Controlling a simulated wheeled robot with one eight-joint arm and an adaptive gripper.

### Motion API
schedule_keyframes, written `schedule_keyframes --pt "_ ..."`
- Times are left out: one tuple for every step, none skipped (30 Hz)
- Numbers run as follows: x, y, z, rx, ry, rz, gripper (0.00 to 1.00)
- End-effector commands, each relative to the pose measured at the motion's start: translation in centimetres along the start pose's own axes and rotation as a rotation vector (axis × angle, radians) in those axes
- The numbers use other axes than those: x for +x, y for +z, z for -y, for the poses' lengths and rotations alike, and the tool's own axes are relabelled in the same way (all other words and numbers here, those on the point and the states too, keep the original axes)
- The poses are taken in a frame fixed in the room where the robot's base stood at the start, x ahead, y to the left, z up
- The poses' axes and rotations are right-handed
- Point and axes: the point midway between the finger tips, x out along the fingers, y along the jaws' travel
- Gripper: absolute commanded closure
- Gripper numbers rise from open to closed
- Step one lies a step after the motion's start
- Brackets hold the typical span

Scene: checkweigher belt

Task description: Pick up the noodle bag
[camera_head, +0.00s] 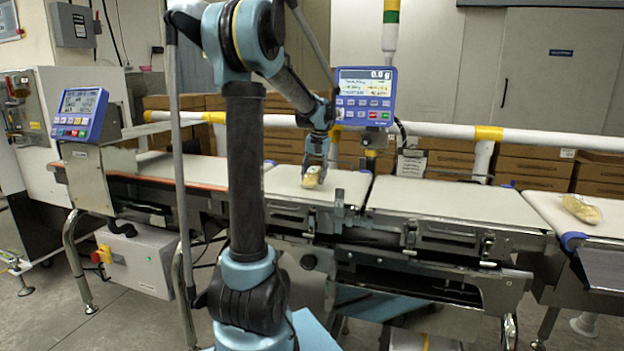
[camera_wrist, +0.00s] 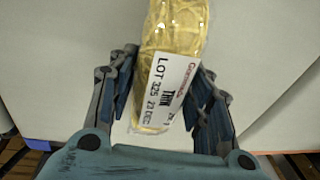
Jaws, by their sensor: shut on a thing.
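The noodle bag (camera_head: 313,178) is a yellow pack with a white label, on or just above the white belt in the middle of the head view. It also shows in the wrist view (camera_wrist: 178,35), where its label reads "LOT 325" and "23 DEC". My gripper (camera_head: 316,165) points down over it from above. In the wrist view, my gripper's fingers (camera_wrist: 165,95) stand on both sides of the bag's labelled end and are shut on it. I cannot tell whether the bag touches the belt.
Another yellow bag (camera_head: 580,208) lies on the right-hand belt. A blue display (camera_head: 364,97) stands on a post behind the belt, and another display (camera_head: 79,113) is at the left. A white and yellow rail (camera_head: 440,131) runs behind. The middle belt section (camera_head: 455,205) is clear.

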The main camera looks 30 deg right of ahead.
Motion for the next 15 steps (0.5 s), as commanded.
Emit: schedule_keyframes --pt "-0.4 0.0 0.1 0.0 0.0 0.0 0.86" --pt "-0.7 -0.1 0.1 0.0 0.0 0.0 0.86" --pt "-1.1 -0.1 0.2 0.0 0.0 0.0 0.86" --pt "-1.6 -0.1 0.2 0.0 0.0 0.0 0.86" --pt "-2.0 -0.2 0.3 0.0 0.0 0.0 0.86" --pt "-2.7 -0.2 0.4 0.0 0.0 0.0 0.86" --pt "-3.2 -0.3 0.5 0.0 0.0 0.0 0.86" --pt "-3.8 -0.4 0.5 0.0 0.0 0.0 0.86" --pt "-4.5 -0.4 0.6 0.0 0.0 0.0 0.86" --pt "-5.0 -0.5 0.7 0.0 0.0 0.0 0.86" --pt "-5.5 -0.5 0.8 0.0 0.0 0.0 0.86" --pt "-6.2 -0.6 0.9 0.0 0.0 0.0 0.86" --pt "-6.7 -0.6 0.9 0.0 0.0 0.0 0.86" --pt "-7.1 -0.7 1.0 0.0 0.0 0.0 0.86" --pt "-7.7 -0.8 1.1 0.0 0.0 0.0 0.86"
